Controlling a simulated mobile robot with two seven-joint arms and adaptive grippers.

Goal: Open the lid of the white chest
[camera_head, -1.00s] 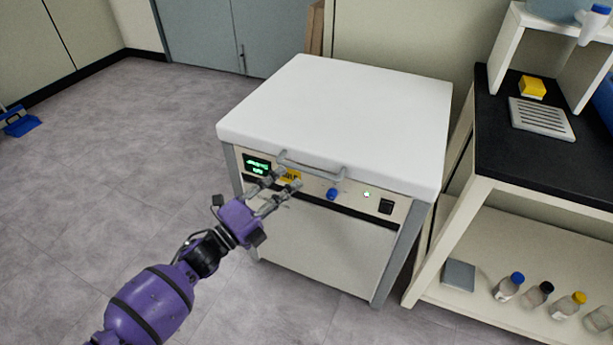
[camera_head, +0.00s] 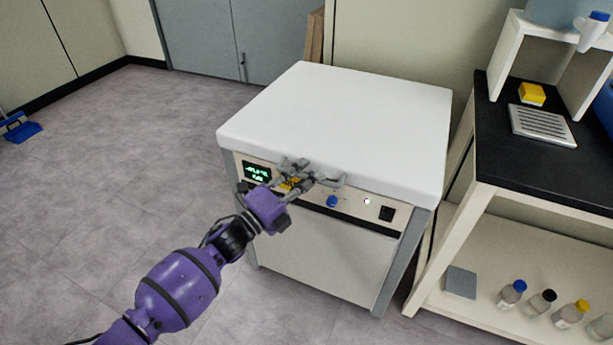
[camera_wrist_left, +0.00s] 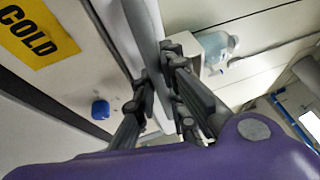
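The white chest's thick white lid (camera_head: 340,125) lies closed on its body in the head view. A grey bar handle (camera_head: 333,181) runs along the lid's front edge; it also shows in the left wrist view as a long grey bar (camera_wrist_left: 146,35). My left gripper (camera_head: 298,172) is at the left part of this handle. In the left wrist view its fingers (camera_wrist_left: 157,75) stand on either side of the bar, apart from each other, and look open around it. Any contact with the bar is hard to make out. My right gripper is not in view.
The front panel has a green display (camera_head: 257,172), a blue knob (camera_head: 332,201) and a black switch (camera_head: 386,213). A black-topped bench (camera_head: 500,160) stands close on the right, with several bottles on its lower shelf.

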